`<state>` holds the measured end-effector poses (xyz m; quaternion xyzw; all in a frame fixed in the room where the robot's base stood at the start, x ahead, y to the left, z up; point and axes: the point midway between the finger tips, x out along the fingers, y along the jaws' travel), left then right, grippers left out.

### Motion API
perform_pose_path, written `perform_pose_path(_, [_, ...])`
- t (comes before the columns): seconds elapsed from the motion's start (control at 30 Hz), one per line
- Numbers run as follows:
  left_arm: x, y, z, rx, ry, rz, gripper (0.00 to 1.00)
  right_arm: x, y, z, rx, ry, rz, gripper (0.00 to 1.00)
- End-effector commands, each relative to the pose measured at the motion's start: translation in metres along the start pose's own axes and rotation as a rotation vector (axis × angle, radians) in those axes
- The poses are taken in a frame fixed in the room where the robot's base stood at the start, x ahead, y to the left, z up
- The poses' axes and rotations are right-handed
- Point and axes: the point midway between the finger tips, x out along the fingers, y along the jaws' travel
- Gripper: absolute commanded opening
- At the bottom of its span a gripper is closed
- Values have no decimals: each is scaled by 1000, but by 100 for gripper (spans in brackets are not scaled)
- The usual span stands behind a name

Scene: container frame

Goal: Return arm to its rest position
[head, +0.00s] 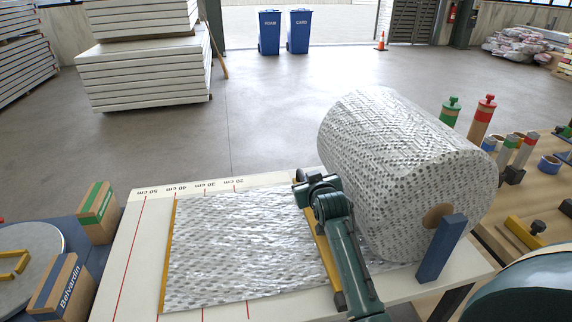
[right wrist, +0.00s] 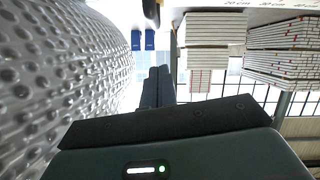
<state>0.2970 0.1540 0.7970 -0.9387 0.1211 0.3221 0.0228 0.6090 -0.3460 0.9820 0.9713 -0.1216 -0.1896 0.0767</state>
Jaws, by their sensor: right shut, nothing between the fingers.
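My right arm reaches in from the bottom of the head view over the near edge of the white measuring table (head: 130,255). Its dark green links end at the right gripper (head: 302,190), just left of the big roll of bubble wrap. In the right wrist view the two dark fingers of the right gripper (right wrist: 159,72) are together with nothing between them. They point away from the camera, with the bubbled roll (right wrist: 60,60) close on the left. My left gripper is not in view.
The bubble wrap roll (head: 400,150) fills the table's right part, beside a blue post (head: 442,250). A sheet (head: 235,240) lies flat between yellow bars. Boxes (head: 62,285) stand at left. Bottles and tubes (head: 485,118) stand on a wooden bench at right.

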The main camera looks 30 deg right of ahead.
Motion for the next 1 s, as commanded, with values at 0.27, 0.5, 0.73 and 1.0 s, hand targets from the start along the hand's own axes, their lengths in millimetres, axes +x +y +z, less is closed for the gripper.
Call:
perform_pose_path(0.27, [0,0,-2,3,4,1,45,-14,-5,19,-14,-46,-17,0])
perform_pose_path(0.5, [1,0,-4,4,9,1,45,-118,-39,121,-86,-349,-145,0])
perform_pose_path(0.73, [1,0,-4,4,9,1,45,-222,-62,179,-130,-597,-265,0])
perform_pose_path(1.0, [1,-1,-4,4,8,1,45,-312,-72,209,-162,-794,-364,0])
